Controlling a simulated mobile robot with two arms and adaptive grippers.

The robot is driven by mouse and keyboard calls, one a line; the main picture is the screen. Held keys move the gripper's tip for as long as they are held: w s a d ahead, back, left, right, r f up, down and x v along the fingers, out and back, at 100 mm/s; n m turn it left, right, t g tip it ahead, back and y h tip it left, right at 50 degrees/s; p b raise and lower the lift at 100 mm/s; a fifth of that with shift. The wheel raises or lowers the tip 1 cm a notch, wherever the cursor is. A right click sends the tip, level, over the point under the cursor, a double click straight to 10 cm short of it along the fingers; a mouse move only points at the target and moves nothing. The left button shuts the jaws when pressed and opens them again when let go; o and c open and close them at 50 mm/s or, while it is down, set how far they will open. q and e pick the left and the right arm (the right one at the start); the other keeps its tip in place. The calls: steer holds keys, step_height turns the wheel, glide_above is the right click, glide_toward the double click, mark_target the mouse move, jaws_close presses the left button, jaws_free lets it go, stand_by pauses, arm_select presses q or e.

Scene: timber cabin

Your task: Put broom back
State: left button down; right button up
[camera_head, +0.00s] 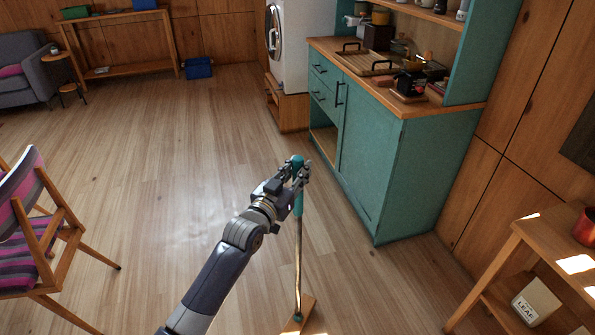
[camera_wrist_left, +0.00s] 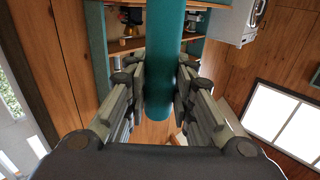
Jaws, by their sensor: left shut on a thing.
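My left gripper (camera_head: 299,176) is shut on the teal handle grip of the broom (camera_head: 298,245), near its top end. The broom stands almost upright, with its thin wooden stick running down to a wooden head at the bottom edge of the head view. Only part of the head shows, and I cannot tell whether it touches the floor. In the left wrist view the teal grip (camera_wrist_left: 164,60) runs between the two fingers of the gripper (camera_wrist_left: 160,95). My right gripper is not in view.
A teal kitchen cabinet (camera_head: 375,165) stands just right of the broom. A wooden side table (camera_head: 540,235) is at the lower right, and a striped chair (camera_head: 40,235) at the left. A blue bin (camera_head: 198,68) stands at the back. The floor (camera_head: 150,150) between is clear.

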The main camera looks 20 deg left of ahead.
arm_select(q)
steer(key=shift+r, duration=0.15)
steer(key=c, duration=1.4)
jaws_free()
steer(key=shift+f, duration=0.25)
steer(key=shift+o, duration=0.2)
steer(key=shift+s+r, duration=0.1)
steer(key=shift+r, duration=0.05)
steer(key=s+a, duration=0.2)
steer(key=s, duration=0.9)
steer(key=shift+s, duration=0.35)
